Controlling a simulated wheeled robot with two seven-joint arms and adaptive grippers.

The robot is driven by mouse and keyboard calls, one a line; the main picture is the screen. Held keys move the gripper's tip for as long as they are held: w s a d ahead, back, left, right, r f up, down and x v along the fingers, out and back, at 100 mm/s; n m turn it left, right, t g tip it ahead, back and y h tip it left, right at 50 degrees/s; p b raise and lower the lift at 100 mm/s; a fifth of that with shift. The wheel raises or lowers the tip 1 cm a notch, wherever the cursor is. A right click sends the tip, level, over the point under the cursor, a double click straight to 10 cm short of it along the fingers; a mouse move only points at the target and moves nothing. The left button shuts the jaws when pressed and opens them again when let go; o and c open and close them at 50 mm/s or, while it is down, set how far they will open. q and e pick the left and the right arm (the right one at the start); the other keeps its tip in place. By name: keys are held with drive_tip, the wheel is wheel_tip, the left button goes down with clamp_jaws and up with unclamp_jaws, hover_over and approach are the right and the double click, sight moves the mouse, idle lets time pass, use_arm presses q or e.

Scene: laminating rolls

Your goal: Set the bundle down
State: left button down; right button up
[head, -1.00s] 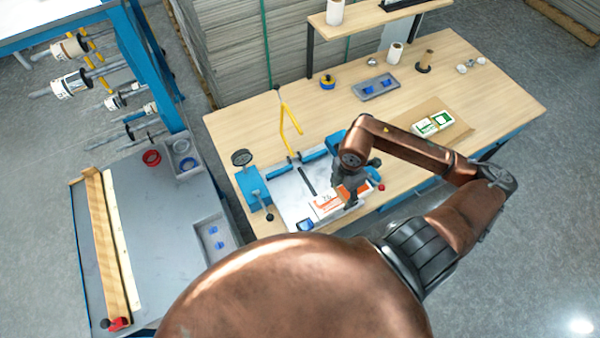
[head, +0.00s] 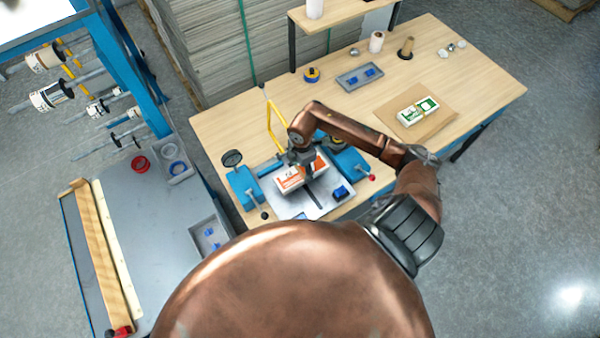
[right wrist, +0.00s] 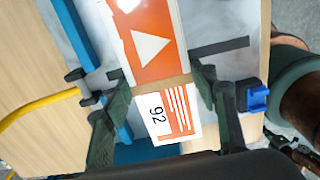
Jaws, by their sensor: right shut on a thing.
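The orange and white bundle (head: 289,180) is over the pale plate (head: 325,204) of the blue clamping fixture on the table. My right gripper (head: 309,172) is shut on it from above. In the right wrist view the bundle (right wrist: 152,42) shows an orange face with a white triangle, a tan strip and a white label with "92". The dark fingers (right wrist: 160,105) stand on both sides of it. I cannot tell whether its underside touches the plate. My left gripper is not in view.
A yellow lever (head: 275,125) stands behind the plate, and a round gauge (head: 232,158) to its left. A green and white bundle (head: 417,111) lies on a brown sheet at right. A grey tray (head: 360,77) with blue pieces is farther back.

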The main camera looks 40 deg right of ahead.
sight(300, 170)
drive_tip(key=shift+w+a+f, duration=0.1)
drive_tip(key=shift+w+f, duration=0.45)
drive_tip(key=shift+f, duration=0.2)
drive_tip(key=shift+f+p, duration=0.4)
drive_tip(key=shift+f, duration=0.95)
drive_tip(key=shift+f, duration=0.1)
drive_tip(key=o, duration=1.4)
drive_tip(key=shift+o, duration=0.2)
drive_tip(key=shift+r+b, duration=0.4)
drive_tip(key=shift+r, duration=3.45)
